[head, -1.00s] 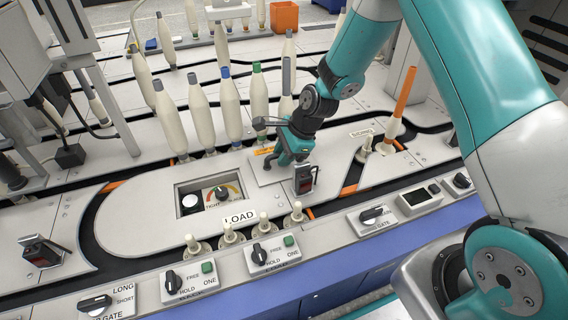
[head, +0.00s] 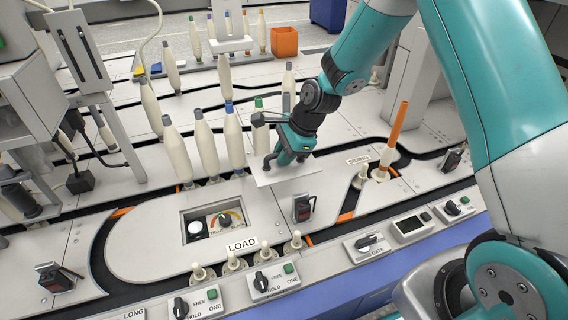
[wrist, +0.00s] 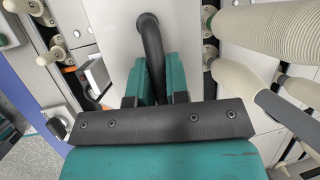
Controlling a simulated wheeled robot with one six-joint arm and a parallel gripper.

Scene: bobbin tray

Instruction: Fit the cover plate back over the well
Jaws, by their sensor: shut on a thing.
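The cover plate (head: 301,171) is a flat light-grey panel with a dark bar handle. My gripper (head: 284,157) is shut on that handle and holds the plate, which looks a little above the deck, right of the well. In the wrist view the plate (wrist: 112,45) spreads out beyond the gripper (wrist: 156,85), and the black handle (wrist: 151,40) runs between the fingers. The well (head: 196,239) is an open rectangular recess behind the LOAD label (head: 242,245). A white knob and a black dial with a coloured scale show inside it. The plate's underside is hidden.
Several cream bobbins (head: 206,148) stand behind the well. A black switch block (head: 303,208) stands just in front of the plate. Several pegs (head: 233,260) line the front edge. An orange-topped spindle (head: 396,128) stands to the right. The deck between plate and well looks clear.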

